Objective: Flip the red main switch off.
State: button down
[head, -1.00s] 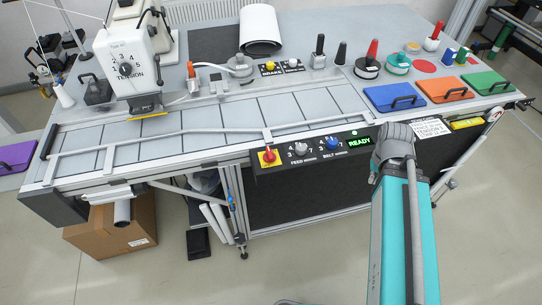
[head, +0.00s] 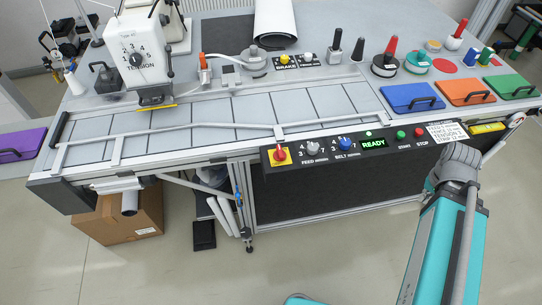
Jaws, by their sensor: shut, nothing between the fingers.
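The red main switch (head: 281,153) is a red rotary knob on a yellow plate, at the left end of the black control panel (head: 325,166) on the front of the table. Its handle looks about upright; I cannot read any marks around it. The green display (head: 374,143) on the same panel is lit and reads READY. My arm stands at the right, its grey joint below the panel's right end and well apart from the switch. My gripper is not in view.
A grey feed knob (head: 313,147), a blue belt knob (head: 345,144), a green start button (head: 400,134) and a red stop button (head: 419,132) sit right of the switch. A guide rail (head: 200,128) runs above the panel. The floor before the switch is clear.

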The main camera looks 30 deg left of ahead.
aim_at(279, 155)
jog(key=k, duration=1.8)
jog(key=u, duration=0.8)
jog(key=i, duration=1)
